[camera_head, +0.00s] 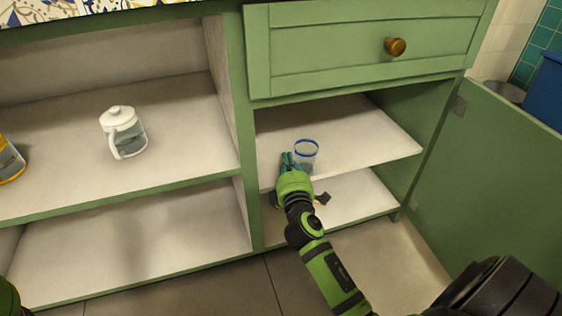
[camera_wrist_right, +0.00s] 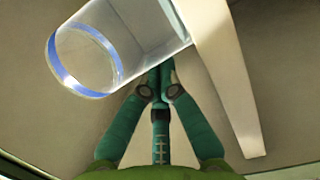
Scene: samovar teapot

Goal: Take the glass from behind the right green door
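The glass (camera_head: 306,156), clear with a blue rim, stands upright on the upper shelf behind the open right green door (camera_head: 490,185). My right gripper (camera_head: 291,160) reaches into this compartment, with its teal fingers just left of the glass. In the right wrist view, the glass (camera_wrist_right: 120,45) looks large and slanted, close by the fingertips of my right gripper (camera_wrist_right: 160,75). The fingers converge there, but their spacing and any contact with the glass are unclear. My left gripper is out of the picture.
A white-lidded glass teapot (camera_head: 123,132) stands on the left compartment's shelf, with a yellow-rimmed vessel (camera_head: 9,163) at the left edge. A green partition (camera_head: 240,100) separates the compartments. The drawer (camera_head: 365,45) above is shut. The lower right shelf (camera_head: 350,198) looks clear.

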